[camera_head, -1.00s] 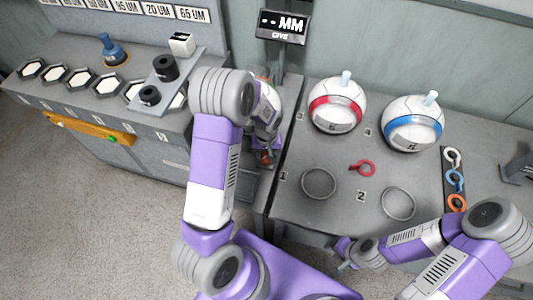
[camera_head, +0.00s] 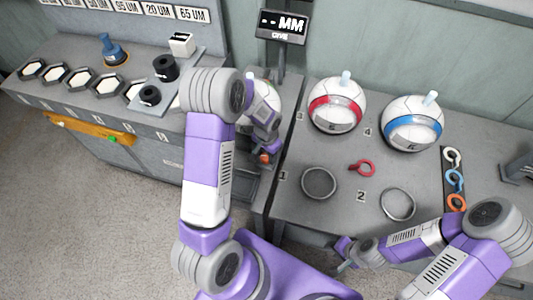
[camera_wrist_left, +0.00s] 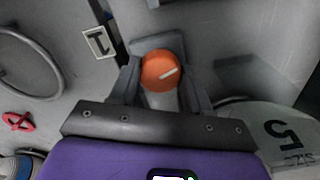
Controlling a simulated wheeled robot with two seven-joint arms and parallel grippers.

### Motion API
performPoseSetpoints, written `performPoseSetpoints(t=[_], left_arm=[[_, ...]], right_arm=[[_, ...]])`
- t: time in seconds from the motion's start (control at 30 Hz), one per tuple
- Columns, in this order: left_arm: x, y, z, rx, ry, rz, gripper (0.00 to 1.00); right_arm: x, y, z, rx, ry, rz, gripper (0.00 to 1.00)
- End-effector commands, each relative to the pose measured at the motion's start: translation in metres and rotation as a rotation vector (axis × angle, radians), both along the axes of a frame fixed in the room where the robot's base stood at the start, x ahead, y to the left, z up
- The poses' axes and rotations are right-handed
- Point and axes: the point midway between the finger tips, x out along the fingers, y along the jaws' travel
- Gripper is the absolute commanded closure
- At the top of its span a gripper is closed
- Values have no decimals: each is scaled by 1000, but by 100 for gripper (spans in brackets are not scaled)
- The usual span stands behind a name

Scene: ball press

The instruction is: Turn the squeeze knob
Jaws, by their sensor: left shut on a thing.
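The squeeze knob (camera_wrist_left: 162,70) is orange with a white line across its face that slants up to the right. In the left wrist view, my left gripper (camera_wrist_left: 163,88) has one finger on each side of the knob and is shut on it. In the head view, only a small part of the knob (camera_head: 265,158) shows below my left wrist, and the fingertips there are mostly hidden. My right gripper (camera_head: 343,257) is low at the front edge of the right table, away from the knob. Its jaw opening is too small to judge.
A white ball marked 5 (camera_wrist_left: 285,130) is close beside my left gripper. On the right table stand a red-banded ball (camera_head: 337,105) and a blue-banded ball (camera_head: 413,124). A small red ring tool (camera_head: 363,168) lies between two round rings. A display (camera_head: 282,26) reads "--MM".

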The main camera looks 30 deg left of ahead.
Motion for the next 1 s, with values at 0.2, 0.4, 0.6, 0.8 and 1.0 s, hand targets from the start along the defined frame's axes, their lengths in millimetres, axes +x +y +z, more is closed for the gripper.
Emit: performPoseSetpoints(t=[0.2,0.4,0.6,0.8,1.0], left_arm=[[0,0,0,0,1,-26,83],[0,0,0,0,1,-27,83],[0,0,0,0,1,-26,44],[0,0,0,0,1,-26,27],[0,0,2,0,0,-25,27]], right_arm=[[0,0,0,0,0,0,63],[0,0,0,0,0,0,63],[0,0,0,0,0,0,63],[0,0,0,0,0,0,63],[0,0,1,0,0,0,63]])
